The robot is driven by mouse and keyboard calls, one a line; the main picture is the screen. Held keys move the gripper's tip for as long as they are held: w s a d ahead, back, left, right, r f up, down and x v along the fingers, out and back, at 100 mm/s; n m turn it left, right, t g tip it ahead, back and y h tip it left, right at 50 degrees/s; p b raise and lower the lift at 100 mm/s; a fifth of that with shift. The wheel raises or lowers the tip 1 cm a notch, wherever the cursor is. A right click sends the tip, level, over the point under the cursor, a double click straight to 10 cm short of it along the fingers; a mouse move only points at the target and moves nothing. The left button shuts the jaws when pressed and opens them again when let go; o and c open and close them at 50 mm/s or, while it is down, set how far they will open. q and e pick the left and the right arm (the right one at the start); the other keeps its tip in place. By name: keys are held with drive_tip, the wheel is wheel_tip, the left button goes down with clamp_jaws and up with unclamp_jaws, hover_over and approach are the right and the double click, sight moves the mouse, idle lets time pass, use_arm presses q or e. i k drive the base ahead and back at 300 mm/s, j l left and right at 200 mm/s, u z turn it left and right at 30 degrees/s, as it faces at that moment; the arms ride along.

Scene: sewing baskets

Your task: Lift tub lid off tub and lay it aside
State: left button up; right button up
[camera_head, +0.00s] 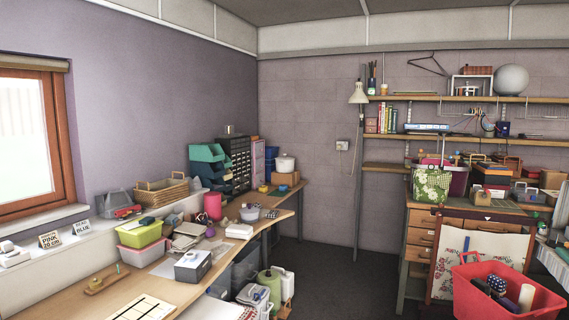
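Several vessels could be the tub, and I cannot tell which one is meant. A yellow-green tub (140,234) sits stacked on a pink tub (143,254) on the left bench. Its top looks covered, but the lid is too small to make out. A small grey-lidded round tub (249,212) stands farther along the bench. A white lidded pot (285,163) sits on a brown box at the bench's far end. Neither of my grippers shows in this view.
The wooden bench (189,290) has some bare surface near its front, beside a white-grey box (193,265) and a wooden tool (106,279). A red crate (480,305) with rolls stands at the lower right. Dark floor (345,285) lies open between bench and right-hand desk.

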sight(285, 157)
drive_tip(key=i+z, duration=0.4)
drive_tip(key=i, duration=0.6)
drive_tip(key=i+j+z, duration=0.1)
drive_tip(key=i+z, duration=0.25)
drive_tip(key=i, duration=1.25)
drive_tip(key=i+u, duration=0.1)
drive_tip(key=i, duration=1.6)
drive_tip(key=i+u, duration=0.2)
drive_tip(key=i, duration=0.6)
drive_tip(key=i+l+u, duration=0.15)
drive_tip(key=i, duration=0.65)
drive_tip(key=i+u, duration=0.35)
drive_tip(key=i, duration=0.4)
drive_tip(key=i+l+u, duration=0.15)
drive_tip(key=i+u, duration=0.25)
drive_tip(key=i, duration=0.4)
